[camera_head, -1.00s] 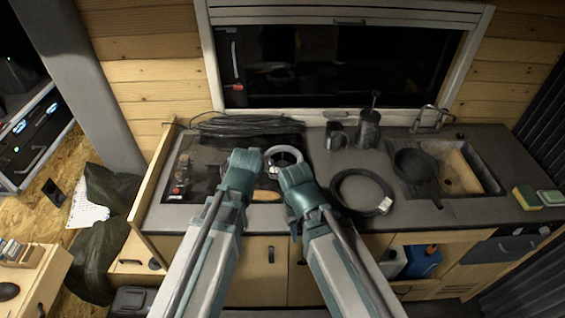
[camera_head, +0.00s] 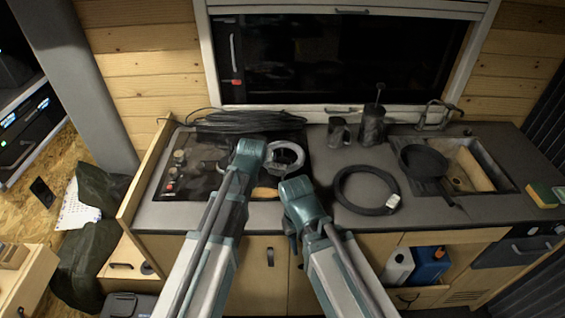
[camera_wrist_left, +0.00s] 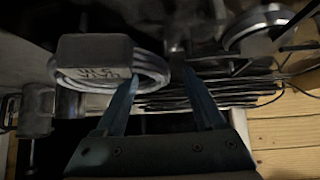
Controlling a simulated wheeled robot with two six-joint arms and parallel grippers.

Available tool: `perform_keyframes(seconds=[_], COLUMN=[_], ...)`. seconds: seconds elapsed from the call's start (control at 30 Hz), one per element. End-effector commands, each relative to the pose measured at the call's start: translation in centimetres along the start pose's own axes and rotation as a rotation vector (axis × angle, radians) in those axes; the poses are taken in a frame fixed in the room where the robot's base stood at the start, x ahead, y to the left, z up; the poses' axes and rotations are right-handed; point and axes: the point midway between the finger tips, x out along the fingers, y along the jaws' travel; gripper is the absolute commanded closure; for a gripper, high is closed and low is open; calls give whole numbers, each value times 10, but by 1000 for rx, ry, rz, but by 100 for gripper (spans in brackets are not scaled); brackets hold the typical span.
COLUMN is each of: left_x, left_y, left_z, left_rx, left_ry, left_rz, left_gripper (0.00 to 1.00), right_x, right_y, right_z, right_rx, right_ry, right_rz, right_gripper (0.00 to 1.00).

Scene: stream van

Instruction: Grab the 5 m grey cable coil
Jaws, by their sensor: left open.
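The light grey cable coil (camera_head: 286,155) lies on the dark cooktop, between and beyond my two wrists in the head view. In the left wrist view the pale coil (camera_wrist_left: 152,76) shows at upper left, with a tag (camera_wrist_left: 95,62) whose writing is too blurred to read surely. My left gripper (camera_wrist_left: 165,90) is open, with nothing visibly clasped; one finger overlaps the coil's edge in that view, and contact cannot be told. In the head view the left gripper (camera_head: 248,153) is just left of the coil.
A black cable bundle (camera_head: 240,121) lies behind the coil. A larger dark coil (camera_head: 345,193) lies on the counter to the right. A mug (camera_head: 338,133), a French press (camera_head: 372,124), a pan (camera_head: 422,160) and a sink (camera_head: 478,168) stand further right.

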Motion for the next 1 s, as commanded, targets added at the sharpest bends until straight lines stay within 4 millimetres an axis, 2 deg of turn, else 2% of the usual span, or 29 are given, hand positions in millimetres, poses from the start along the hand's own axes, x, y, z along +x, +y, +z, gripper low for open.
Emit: perform_keyframes(seconds=[0.03,0.27,0.67,1.0], left_x=[9,7,7,7], left_y=[0,0,0,0], left_z=[1,0,0,0], left_rx=[0,0,0,0], left_ry=[0,0,0,0], left_rz=[0,0,0,0], left_gripper=[29,29,99,100], right_x=[7,5,5,5], right_y=[-1,0,0,0], right_z=[0,0,0,0], right_rx=[0,0,0,0], right_ry=[0,0,0,0], right_rz=[0,0,0,0], right_gripper=[60,60,60,60])
